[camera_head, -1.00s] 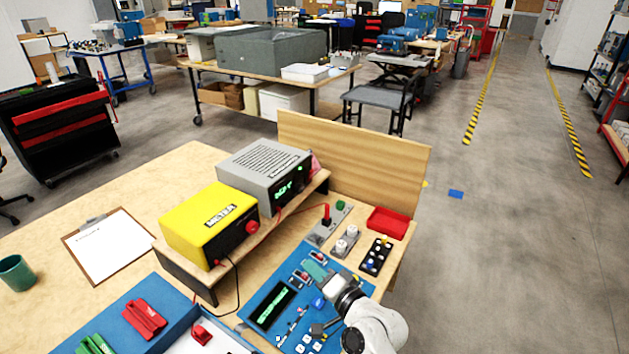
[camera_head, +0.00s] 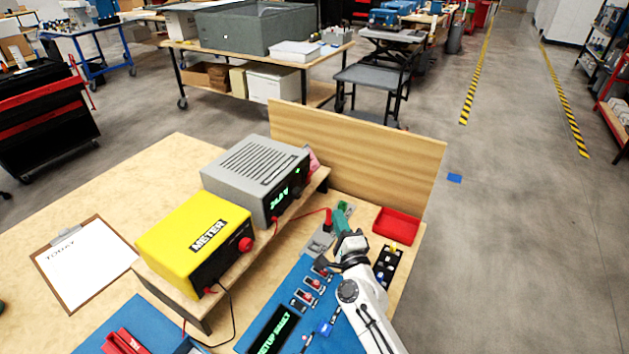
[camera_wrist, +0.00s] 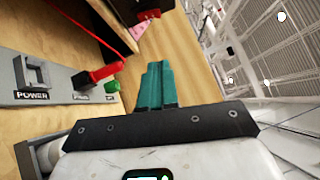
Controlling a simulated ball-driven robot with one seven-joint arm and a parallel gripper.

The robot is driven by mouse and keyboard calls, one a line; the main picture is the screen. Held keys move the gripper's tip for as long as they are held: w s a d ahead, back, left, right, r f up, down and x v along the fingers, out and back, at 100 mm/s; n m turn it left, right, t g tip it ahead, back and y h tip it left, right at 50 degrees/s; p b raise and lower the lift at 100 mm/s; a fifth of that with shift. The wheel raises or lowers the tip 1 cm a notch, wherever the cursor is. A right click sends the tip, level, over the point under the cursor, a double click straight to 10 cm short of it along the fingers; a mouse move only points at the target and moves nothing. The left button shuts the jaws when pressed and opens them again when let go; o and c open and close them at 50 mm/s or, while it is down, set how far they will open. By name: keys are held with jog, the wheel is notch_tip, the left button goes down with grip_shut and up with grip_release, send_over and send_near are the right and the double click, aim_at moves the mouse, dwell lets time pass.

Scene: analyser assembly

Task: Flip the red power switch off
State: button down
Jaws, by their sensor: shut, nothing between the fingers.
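A grey panel (camera_wrist: 60,97) marked POWER carries a grey raised bracket (camera_wrist: 34,74) beside that word. In the head view the red piece (camera_head: 328,215) stands just left of my gripper (camera_head: 341,218). My gripper's teal fingers (camera_wrist: 156,75) are shut and empty, to the right of the red piece in the wrist view, with a gap between them. I cannot tell the switch's on or off position.
A red tray (camera_head: 397,227) lies right of my gripper, before a wooden back board (camera_head: 360,150). A grey unit (camera_head: 255,170) and a yellow meter (camera_head: 195,240) stand on a raised shelf at left. A red wire (camera_head: 300,215) runs near the red piece.

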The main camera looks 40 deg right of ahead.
jog(key=shift+w, duration=0.1)
jog(key=b, duration=0.2)
send_near(309, 177)
jog(key=d, duration=0.2)
jog(key=w+d, duration=0.1)
jog(key=d, duration=0.2)
jog(key=shift+w+r, duration=0.15)
jog(key=shift+w+a+r+p, duration=0.2)
jog(key=shift+w, duration=0.45)
jog(key=shift+w+a+r+p, duration=0.15)
jog(key=shift+w+r, duration=0.05)
jog(key=shift+w, duration=0.5)
jog(key=shift+w+a+r+p, duration=0.15)
jog(key=shift+w+a+p, duration=0.05)
jog(key=shift+w, duration=0.45)
